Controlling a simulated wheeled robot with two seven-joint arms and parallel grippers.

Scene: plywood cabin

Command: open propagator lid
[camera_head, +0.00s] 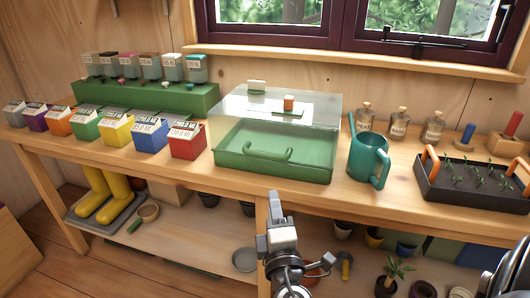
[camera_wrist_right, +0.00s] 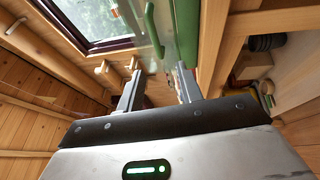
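The propagator is a green tray (camera_head: 270,170) with a clear lid (camera_head: 240,105) that lies closed over it. A green curved handle (camera_head: 268,153) is on the front side; it also shows in the right wrist view (camera_wrist_right: 152,30). An orange piece (camera_head: 289,103) and a pale piece (camera_head: 257,87) show on or through the lid top. My right gripper (camera_head: 275,203) is below and in front of the handle, apart from it. In the right wrist view its two fingers (camera_wrist_right: 160,88) stand apart with nothing held between them. My left gripper is not in view.
Coloured seed boxes (camera_head: 150,134) stand left of the propagator, with a green stepped rack (camera_head: 150,100) behind. A teal watering can (camera_head: 368,158) stands close on its right, then a seedling tray (camera_head: 470,190). Bottles (camera_head: 398,122) stand behind. Pots and yellow boots (camera_head: 110,190) are on the lower shelf.

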